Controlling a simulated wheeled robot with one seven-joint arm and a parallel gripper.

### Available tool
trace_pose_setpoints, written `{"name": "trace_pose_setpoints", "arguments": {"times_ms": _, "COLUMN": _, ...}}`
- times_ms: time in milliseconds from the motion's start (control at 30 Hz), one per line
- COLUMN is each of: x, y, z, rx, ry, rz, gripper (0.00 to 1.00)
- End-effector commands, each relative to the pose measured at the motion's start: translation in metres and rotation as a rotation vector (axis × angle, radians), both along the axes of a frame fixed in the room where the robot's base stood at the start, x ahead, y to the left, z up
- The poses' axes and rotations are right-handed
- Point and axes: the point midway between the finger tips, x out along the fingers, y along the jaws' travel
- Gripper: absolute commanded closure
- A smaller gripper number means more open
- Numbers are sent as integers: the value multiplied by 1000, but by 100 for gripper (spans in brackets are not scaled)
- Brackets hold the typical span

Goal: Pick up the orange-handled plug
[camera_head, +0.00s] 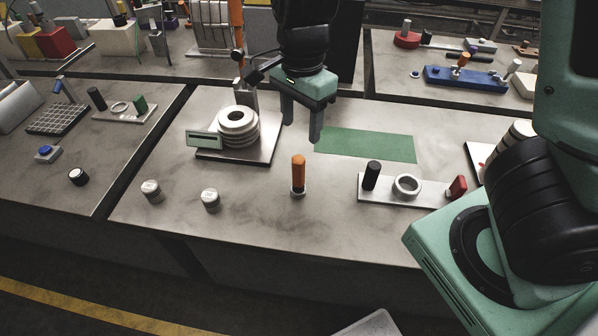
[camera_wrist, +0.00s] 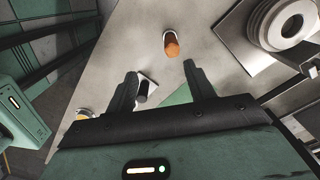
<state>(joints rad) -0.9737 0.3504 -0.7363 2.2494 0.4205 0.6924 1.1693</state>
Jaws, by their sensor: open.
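The orange-handled plug (camera_head: 298,174) stands upright on the grey table, near its front middle, with a pale base. It also shows in the wrist view (camera_wrist: 171,45), ahead of the fingertips and a little toward the right finger. My gripper (camera_head: 301,135) is open and empty, above the table and behind the plug, with its fingers pointing down. In the wrist view my gripper (camera_wrist: 160,70) shows both dark fingers spread wide apart. Nothing is between the fingertips in contact; the plug is apart from them.
A ringed fixture on a plate (camera_head: 280,133) stands left of my gripper. A green mat (camera_head: 366,145) lies to the right. A light bar (camera_head: 428,198) with a black peg, ring and red block sits front right. Two pale knobs (camera_head: 152,190) (camera_head: 210,200) stand front left.

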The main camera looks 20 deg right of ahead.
Motion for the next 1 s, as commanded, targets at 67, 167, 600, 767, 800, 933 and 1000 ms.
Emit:
{"name": "trace_pose_setpoints", "arguments": {"times_ms": 67, "x": 8, "y": -6, "z": 8, "rx": -18, "ry": -14, "rz": -76, "gripper": 46}}
{"name": "trace_pose_setpoints", "arguments": {"times_ms": 167, "x": 13, "y": -10, "z": 6, "rx": -27, "ry": -23, "rz": -128, "gripper": 46}}
{"name": "trace_pose_setpoints", "arguments": {"times_ms": 600, "x": 14, "y": -11, "z": -79, "rx": -30, "ry": -22, "rz": -142, "gripper": 46}}
{"name": "trace_pose_setpoints", "arguments": {"times_ms": 767, "x": 15, "y": -11, "z": -103, "rx": -28, "ry": -24, "rz": -140, "gripper": 46}}
{"name": "trace_pose_setpoints", "arguments": {"times_ms": 800, "x": 15, "y": -11, "z": -107, "rx": -28, "ry": -24, "rz": -140, "gripper": 46}}
{"name": "trace_pose_setpoints", "arguments": {"times_ms": 933, "x": 15, "y": -10, "z": -114, "rx": -27, "ry": -25, "rz": -139, "gripper": 46}}
{"name": "trace_pose_setpoints", "arguments": {"times_ms": 1000, "x": 15, "y": -9, "z": -119, "rx": -28, "ry": -24, "rz": -138, "gripper": 46}}
